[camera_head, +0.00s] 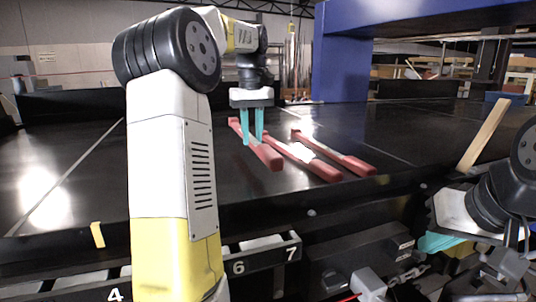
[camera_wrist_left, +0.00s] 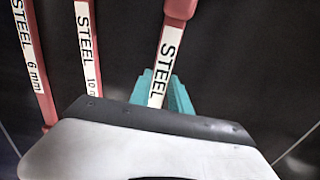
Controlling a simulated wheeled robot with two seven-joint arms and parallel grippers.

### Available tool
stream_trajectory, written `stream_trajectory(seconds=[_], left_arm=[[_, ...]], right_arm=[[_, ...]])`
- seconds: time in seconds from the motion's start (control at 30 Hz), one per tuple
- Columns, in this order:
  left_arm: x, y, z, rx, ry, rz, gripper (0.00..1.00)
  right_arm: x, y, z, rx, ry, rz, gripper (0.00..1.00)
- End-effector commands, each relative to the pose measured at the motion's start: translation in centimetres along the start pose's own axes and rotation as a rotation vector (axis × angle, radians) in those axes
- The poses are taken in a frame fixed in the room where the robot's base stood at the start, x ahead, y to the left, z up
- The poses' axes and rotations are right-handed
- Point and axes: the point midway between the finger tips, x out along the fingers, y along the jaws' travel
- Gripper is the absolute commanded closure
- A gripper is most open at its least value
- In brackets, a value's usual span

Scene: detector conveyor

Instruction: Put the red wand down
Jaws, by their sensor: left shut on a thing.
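Three red wands with white STEEL labels lie side by side over the black conveyor belt (camera_head: 75,155). My left gripper (camera_head: 253,140) points down with its teal fingers shut on the leftmost wand in the head view (camera_head: 265,155). In the left wrist view this wand (camera_wrist_left: 180,8) is at the right, its label partly between the fingers (camera_wrist_left: 160,95). I cannot tell whether it touches the belt. The middle wand (camera_head: 310,163) and right wand (camera_head: 345,160) are beside it, apart from the gripper. My right gripper (camera_head: 440,242) is at lower right, partly hidden; its opening is unclear.
A blue detector arch (camera_head: 342,65) stands behind the wands. A wooden strip (camera_head: 484,135) leans at the belt's right edge. Numbered slots (camera_head: 262,258) line the front below the belt. The belt left of the wands is clear, with a yellow tag (camera_head: 98,234) at the front edge.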

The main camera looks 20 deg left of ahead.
Motion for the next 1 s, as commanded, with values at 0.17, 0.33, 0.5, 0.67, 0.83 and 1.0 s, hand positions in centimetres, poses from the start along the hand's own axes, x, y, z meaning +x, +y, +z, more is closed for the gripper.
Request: stream_trajectory(seconds=[0.17, 0.33, 0.5, 0.67, 0.83, 1.0], left_arm=[[1.8, 0.0, 0.0, 0.0, 0.0, 0.0, 1.0], [4.3, -0.1, 0.0, 0.0, -0.002, -0.001, 1.0], [5.5, 0.0, 0.0, 0.0, 0.001, 0.001, 1.0], [5.5, 0.0, 0.0, 0.001, 0.002, 0.002, 1.0], [5.8, 0.0, 0.0, 0.001, 0.001, 0.001, 1.0], [5.8, 0.0, 0.0, 0.0, 0.001, 0.001, 0.55]], right_arm=[[0.0, 0.0, 0.0, 0.0, 0.0, 0.0, 1.0], [0.0, 0.0, 0.0, 0.0, -0.001, 0.0, 1.0], [0.0, 0.0, 0.0, 0.0, -0.001, 0.0, 1.0], [0.0, 0.0, 0.0, 0.0, -0.001, 0.0, 1.0], [0.0, 0.0, 0.0, 0.0, -0.001, 0.0, 1.0], [0.0, 0.0, 0.0, 0.0, -0.001, 0.0, 1.0]])
